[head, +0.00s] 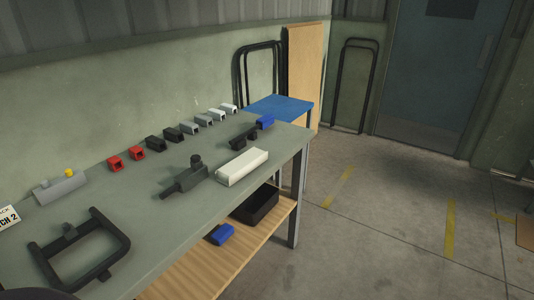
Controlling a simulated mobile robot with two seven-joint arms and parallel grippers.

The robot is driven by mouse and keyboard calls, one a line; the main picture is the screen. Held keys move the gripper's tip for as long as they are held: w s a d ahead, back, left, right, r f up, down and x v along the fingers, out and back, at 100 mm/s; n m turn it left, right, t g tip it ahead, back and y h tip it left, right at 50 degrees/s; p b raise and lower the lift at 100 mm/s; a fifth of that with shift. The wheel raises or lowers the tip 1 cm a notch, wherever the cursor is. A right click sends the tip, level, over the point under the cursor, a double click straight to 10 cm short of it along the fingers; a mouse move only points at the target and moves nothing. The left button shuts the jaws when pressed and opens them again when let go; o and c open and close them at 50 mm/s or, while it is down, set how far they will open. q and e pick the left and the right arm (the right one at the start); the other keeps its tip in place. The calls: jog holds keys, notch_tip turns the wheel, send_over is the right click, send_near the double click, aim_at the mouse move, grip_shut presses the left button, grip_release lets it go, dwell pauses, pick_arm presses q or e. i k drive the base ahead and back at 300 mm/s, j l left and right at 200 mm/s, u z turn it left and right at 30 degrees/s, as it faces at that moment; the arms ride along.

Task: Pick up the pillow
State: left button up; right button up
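A cream-white oblong block (242,167) lies on the grey-green workbench (140,215) near its right front edge. It is the only pillow-like thing in view, but I cannot tell for sure that it is the pillow. Nothing is touching it from above. Neither of my grippers is in view.
A dark tool (184,181) lies left of the block, and a black frame (80,247) lies at the near left. Red, black and grey pieces line the back. The lower shelf (196,268) holds a black bin (256,205) and a blue piece (222,234). Floor at right is mostly clear.

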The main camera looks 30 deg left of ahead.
aim_at(236, 169)
jog(key=i+l+u, duration=0.1)
jog(key=i+u, duration=0.3)
jog(key=i+l+u, duration=0.25)
jog(key=i+u, duration=0.15)
jog(key=i+l+u, duration=0.1)
jog(key=u, duration=0.3)
jog(key=i+l+u, duration=0.2)
jog(key=u, duration=0.2)
jog(key=i+l+u, duration=0.1)
jog(key=u, duration=0.25)
jog(key=l, duration=0.1)
